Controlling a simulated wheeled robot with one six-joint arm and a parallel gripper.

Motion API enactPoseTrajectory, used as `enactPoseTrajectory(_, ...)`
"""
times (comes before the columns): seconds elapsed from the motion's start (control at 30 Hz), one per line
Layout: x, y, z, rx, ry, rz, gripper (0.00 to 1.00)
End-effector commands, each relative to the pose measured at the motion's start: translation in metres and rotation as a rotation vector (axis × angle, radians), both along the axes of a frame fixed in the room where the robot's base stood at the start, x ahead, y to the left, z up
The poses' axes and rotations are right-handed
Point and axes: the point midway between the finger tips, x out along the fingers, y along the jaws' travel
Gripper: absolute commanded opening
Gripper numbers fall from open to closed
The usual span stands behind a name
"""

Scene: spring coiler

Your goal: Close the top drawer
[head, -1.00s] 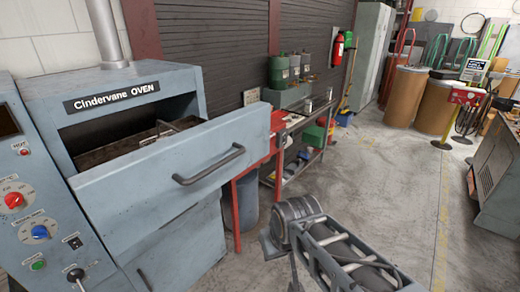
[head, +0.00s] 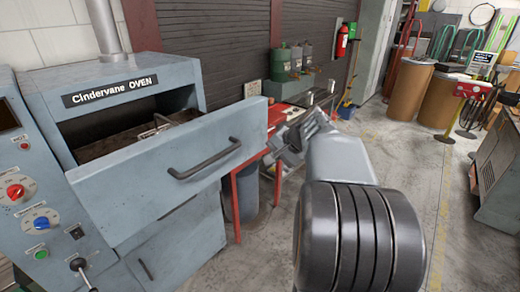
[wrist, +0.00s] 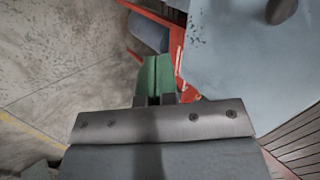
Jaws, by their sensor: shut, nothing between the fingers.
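The top drawer (head: 150,185) of the Cindervane oven is pulled well out, its grey-blue front facing the room with a dark bar handle (head: 205,160). The drawer's open top shows a dark tray inside. My gripper (head: 283,146) is just right of the drawer front's right end, not on the handle. In the wrist view, my gripper's green fingertips (wrist: 153,76) are together and empty. The drawer front (wrist: 245,65) fills the upper right there, with part of the dark handle (wrist: 282,9) at the top edge. No contact is visible.
The oven's control panel (head: 35,190) with knobs stands left of the drawer. A lower door (head: 175,255) is beneath it. A red-framed bench (head: 285,112) and a blue bin (head: 243,190) stand close behind my gripper. The concrete floor at right is open.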

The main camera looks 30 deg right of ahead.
Motion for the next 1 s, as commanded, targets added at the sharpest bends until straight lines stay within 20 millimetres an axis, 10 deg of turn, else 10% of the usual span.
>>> enactPoseTrajectory(0.27,0.012,-0.063,0.014,0.124,-0.092,-0.167,0.0)
enactPoseTrajectory(1.0,0.101,-0.035,-0.046,0.126,-0.095,-0.169,0.0)
